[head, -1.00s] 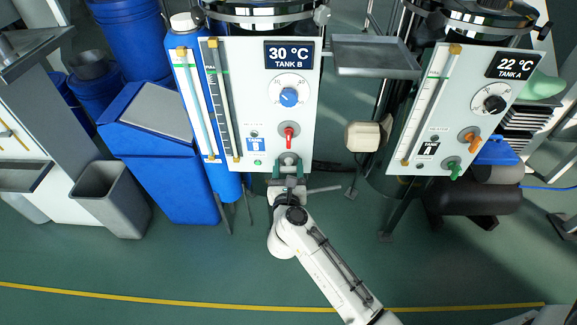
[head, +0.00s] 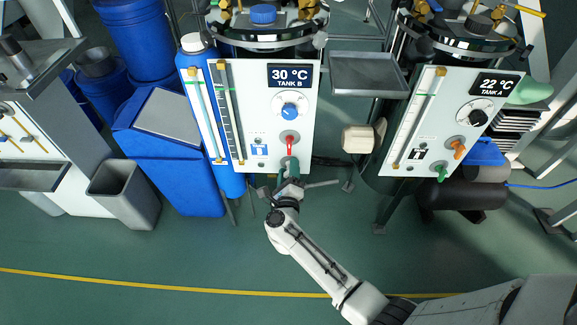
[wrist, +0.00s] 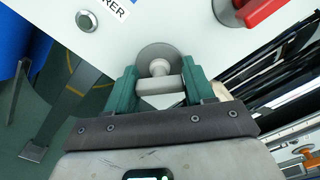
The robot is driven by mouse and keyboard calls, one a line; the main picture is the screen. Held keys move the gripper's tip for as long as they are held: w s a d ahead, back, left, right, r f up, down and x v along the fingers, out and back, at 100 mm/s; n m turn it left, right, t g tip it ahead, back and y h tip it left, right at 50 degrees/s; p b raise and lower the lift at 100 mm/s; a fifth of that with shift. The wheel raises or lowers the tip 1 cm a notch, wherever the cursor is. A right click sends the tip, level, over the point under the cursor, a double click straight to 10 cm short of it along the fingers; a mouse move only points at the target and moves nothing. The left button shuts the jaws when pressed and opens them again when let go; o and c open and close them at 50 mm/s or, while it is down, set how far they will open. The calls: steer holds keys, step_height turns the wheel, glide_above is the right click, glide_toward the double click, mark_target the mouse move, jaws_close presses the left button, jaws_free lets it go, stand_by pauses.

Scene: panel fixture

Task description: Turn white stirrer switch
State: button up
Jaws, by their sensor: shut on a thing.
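The white stirrer switch (wrist: 160,84) is a small light-grey bar handle on a round disc, low on the white Tank B panel (head: 248,95). My gripper (wrist: 158,86) has green fingers on both sides of the handle and is shut on it. In the wrist view the bar lies roughly level across the gap, tilted slightly. In the head view my gripper (head: 289,170) meets the lower edge of the panel and mostly hides the switch.
A red handle (head: 290,142) sits just above the switch, with a blue dial (head: 289,111) higher up. A silver button (wrist: 87,20) is left of the switch. Tank A's panel (head: 445,110) stands to the right.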

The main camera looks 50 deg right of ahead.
steer(key=n+p, duration=0.1)
steer(key=n, duration=0.1)
steer(key=n+p, duration=0.1)
steer(key=n, duration=0.2)
steer(key=shift+w+a, duration=0.2)
steer(key=shift+f+n+p, duration=0.1)
steer(key=shift+n+p, duration=0.5)
steer(key=shift+n, duration=0.3)
steer(key=shift+a, duration=0.1)
steer(key=o, duration=0.9)
steer(key=shift+f, duration=0.1)
steer(key=shift+c, duration=0.2)
steer(key=shift+o, duration=0.7)
steer(key=p+v, duration=0.2)
steer(key=v, duration=0.8)
steer(key=shift+s+a, duration=0.2)
steer(key=shift+s, duration=0.1)
